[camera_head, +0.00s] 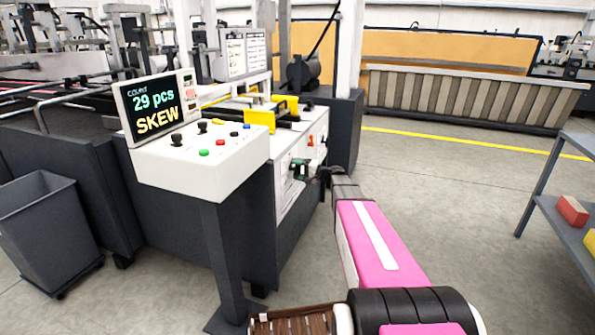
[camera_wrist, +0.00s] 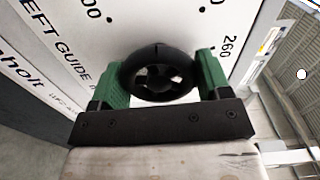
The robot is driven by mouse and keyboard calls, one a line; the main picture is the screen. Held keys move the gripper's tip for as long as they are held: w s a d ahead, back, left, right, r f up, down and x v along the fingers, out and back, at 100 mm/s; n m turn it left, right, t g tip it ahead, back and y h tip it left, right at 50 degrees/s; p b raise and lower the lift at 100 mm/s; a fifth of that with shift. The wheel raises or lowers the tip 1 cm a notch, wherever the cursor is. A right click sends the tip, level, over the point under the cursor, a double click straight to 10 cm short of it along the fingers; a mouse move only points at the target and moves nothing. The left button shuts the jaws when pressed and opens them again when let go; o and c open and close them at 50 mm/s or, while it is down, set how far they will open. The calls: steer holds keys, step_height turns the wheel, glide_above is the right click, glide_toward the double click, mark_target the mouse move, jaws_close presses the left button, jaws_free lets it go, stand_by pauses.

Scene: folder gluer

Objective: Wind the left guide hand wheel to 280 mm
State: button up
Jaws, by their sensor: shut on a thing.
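The left guide hand wheel (camera_wrist: 158,82) is a small black spoked wheel on a white panel (camera_wrist: 140,22), seen in the wrist view. Part of the words LEFT GUIDE shows on the panel. The dial mark 260 (camera_wrist: 228,47) is right of the wheel, and a number ending in 00 is at upper left; other numbers are cut off. A small mark shows on the wheel's upper rim. My gripper (camera_wrist: 163,68) is shut on the wheel, one green finger on each side. In the head view my gripper (camera_head: 299,170) is at the machine's side panel, where the wheel is mostly hidden.
A control desk (camera_head: 200,150) with buttons and a screen (camera_head: 155,105) reading 29 pcs and SKEW stands left of my arm. An orange-red knob (camera_head: 310,140) sits on the panel above my gripper. A grey bin (camera_head: 45,230) is at left, a shelf (camera_head: 560,215) at right. Floor between is clear.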

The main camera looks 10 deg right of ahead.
steer(key=shift+s+n, duration=0.1)
steer(key=shift+n, duration=0.2)
steer(key=o, duration=0.9)
steer(key=v, duration=1.1)
